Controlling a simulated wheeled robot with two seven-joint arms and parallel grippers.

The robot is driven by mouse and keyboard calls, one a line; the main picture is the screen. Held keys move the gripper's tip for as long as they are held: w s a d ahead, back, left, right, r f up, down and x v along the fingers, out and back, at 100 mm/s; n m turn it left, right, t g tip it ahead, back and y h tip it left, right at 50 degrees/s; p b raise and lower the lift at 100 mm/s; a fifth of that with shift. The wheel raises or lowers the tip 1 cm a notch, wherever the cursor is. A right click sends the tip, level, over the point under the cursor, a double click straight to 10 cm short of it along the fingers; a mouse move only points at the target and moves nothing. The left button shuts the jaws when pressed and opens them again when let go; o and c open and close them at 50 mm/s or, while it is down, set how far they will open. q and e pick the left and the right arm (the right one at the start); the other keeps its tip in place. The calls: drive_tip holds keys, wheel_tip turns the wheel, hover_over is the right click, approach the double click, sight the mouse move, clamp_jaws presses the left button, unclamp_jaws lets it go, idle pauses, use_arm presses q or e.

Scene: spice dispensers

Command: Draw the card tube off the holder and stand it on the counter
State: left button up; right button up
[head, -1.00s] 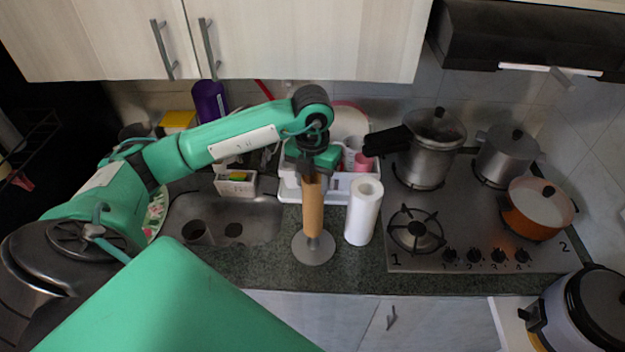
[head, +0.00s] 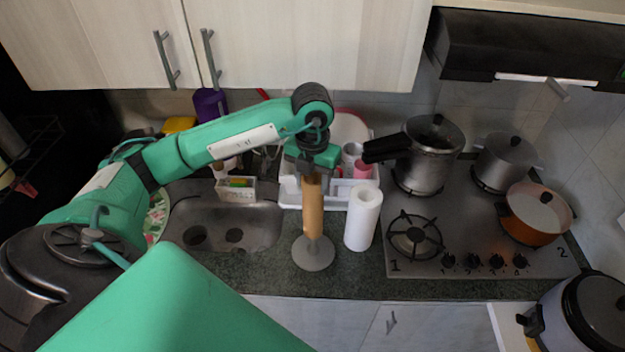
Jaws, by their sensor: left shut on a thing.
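The brown card tube (head: 313,208) is upright above the grey round holder base (head: 313,254) on the counter. A short piece of the holder's rod shows between the tube's lower end and the base, so the tube is raised off the base. My left gripper (head: 312,172) is shut on the top of the card tube, coming down from above. Whether the rod is still inside the tube is hidden. My right gripper is not in view.
A white paper roll (head: 363,218) stands close to the right of the tube. The hob (head: 465,235) with pots lies further right. The sink (head: 225,222) is to the left, and a white dish rack (head: 291,192) is behind. A narrow strip of counter (head: 262,272) is bare in front.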

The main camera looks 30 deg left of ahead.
use_arm(q)
drive_tip(key=shift+r+p, duration=0.5)
drive_tip(key=shift+r, duration=0.5)
drive_tip(key=shift+r+p, duration=0.45)
drive_tip(key=shift+r, duration=1.1)
wheel_tip(320, 180, up, 12)
idle(4.1)
